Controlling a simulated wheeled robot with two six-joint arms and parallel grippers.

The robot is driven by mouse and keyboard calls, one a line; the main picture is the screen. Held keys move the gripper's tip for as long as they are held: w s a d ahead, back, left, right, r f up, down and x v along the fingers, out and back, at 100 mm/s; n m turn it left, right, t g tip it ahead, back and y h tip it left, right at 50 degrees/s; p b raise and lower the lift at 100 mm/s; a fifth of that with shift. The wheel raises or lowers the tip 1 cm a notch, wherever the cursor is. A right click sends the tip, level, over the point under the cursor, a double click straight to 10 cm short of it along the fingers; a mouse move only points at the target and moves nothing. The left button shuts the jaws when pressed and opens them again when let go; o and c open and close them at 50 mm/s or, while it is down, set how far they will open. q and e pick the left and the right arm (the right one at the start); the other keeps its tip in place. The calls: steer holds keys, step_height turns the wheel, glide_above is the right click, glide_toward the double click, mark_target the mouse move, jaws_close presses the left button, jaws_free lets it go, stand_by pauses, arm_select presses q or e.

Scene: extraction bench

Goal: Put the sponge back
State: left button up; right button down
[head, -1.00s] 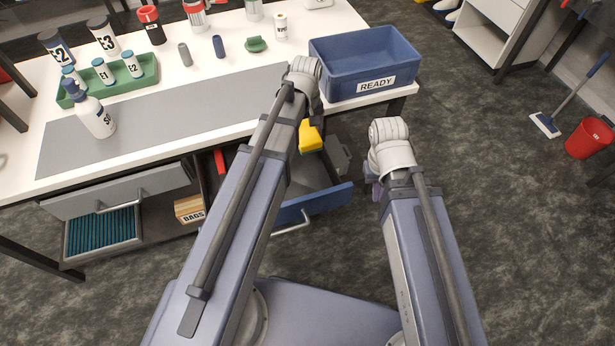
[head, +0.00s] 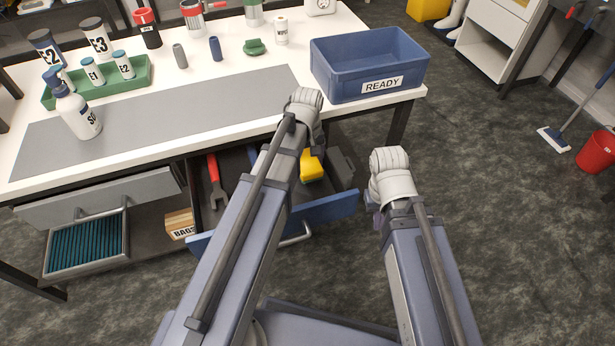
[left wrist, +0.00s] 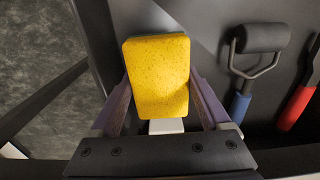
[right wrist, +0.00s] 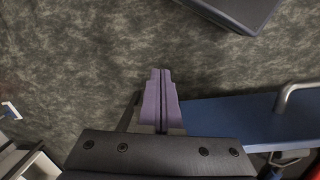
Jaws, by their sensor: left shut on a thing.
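The yellow sponge (head: 311,166) is between the fingers of my left gripper (left wrist: 158,90), which is shut on it. In the left wrist view the sponge (left wrist: 158,65) is seen face-on, with a finger at each side. It is over the open blue-fronted drawer (head: 330,208) under the bench; whether it touches the drawer floor I cannot tell. My left arm covers part of the drawer in the head view. My right gripper (right wrist: 161,95) is shut and empty, above the floor by the drawer front (right wrist: 225,120).
The drawer holds a red wrench (head: 213,180) and a roller (left wrist: 262,40) with a blue handle. A dark grey block (head: 342,170) is right of the sponge. A blue READY bin (head: 330,87) stands on the bench's right end.

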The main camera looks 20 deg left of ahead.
mark_target(307, 160)
arm_select(q)
step_height(307, 160, down, 4)
steer(key=b, duration=0.3)
steer(key=shift+r, duration=0.1)
steer(key=shift+b, duration=0.4)
steer(key=o, duration=1)
step_height(307, 160, up, 12)
steer(key=p, duration=1.2)
steer(key=s+d+m, duration=0.3)
steer(key=s, duration=0.1)
steer(key=s+d+m, duration=0.4)
steer(key=s, duration=0.1)
steer(key=s+d+m+y, duration=0.1)
steer(key=s+d+m, duration=0.2)
steer(key=s, duration=0.2)
steer(key=shift+s+d+r+m, duration=0.1)
steer(key=shift+s+d+m, duration=0.05)
steer(key=shift+d+m, duration=0.15)
